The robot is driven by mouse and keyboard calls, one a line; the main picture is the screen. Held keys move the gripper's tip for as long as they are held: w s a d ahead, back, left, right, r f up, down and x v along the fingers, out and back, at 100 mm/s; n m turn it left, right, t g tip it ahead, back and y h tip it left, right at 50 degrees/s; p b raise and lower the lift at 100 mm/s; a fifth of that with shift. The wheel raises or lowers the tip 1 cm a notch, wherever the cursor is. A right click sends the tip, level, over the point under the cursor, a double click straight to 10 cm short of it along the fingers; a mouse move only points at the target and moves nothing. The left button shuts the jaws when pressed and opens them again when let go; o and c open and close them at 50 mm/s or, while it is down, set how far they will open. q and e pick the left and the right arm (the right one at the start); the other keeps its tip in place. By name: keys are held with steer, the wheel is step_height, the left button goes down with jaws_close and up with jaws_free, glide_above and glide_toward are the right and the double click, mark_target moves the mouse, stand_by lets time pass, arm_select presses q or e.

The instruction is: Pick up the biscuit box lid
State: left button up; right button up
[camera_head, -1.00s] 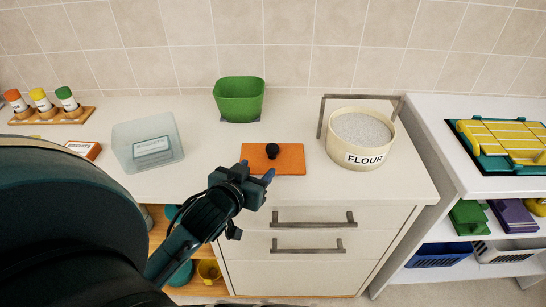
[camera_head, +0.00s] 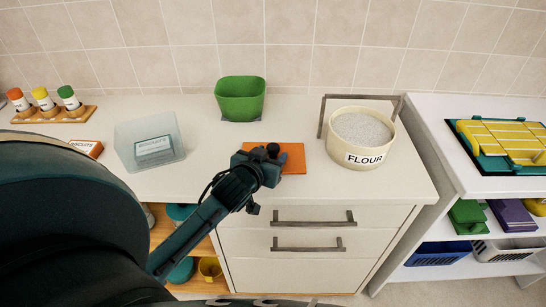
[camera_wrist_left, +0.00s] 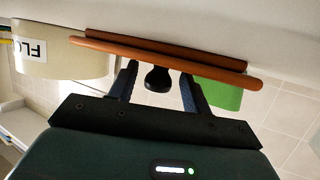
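The biscuit box lid (camera_head: 293,153) is an orange rectangular board with a black round knob (camera_head: 273,149), lying flat on the white counter. In the left wrist view the lid (camera_wrist_left: 200,60) shows edge-on with its knob (camera_wrist_left: 158,79) between the two blue fingers. My left gripper (camera_head: 268,157) is at the knob; in the wrist view the gripper (camera_wrist_left: 158,85) is open, with a gap on both sides of the knob. A clear box labelled biscuits (camera_head: 150,142) stands to the left. My right gripper is not in view.
A flour tub (camera_head: 352,157) with a raised handle stands to the right. The counter's front right is clear.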

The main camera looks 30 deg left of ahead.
arm_select(q)
steer(key=c, duration=1)
steer(key=shift+o, duration=0.2)
steer(key=shift+r, duration=0.1)
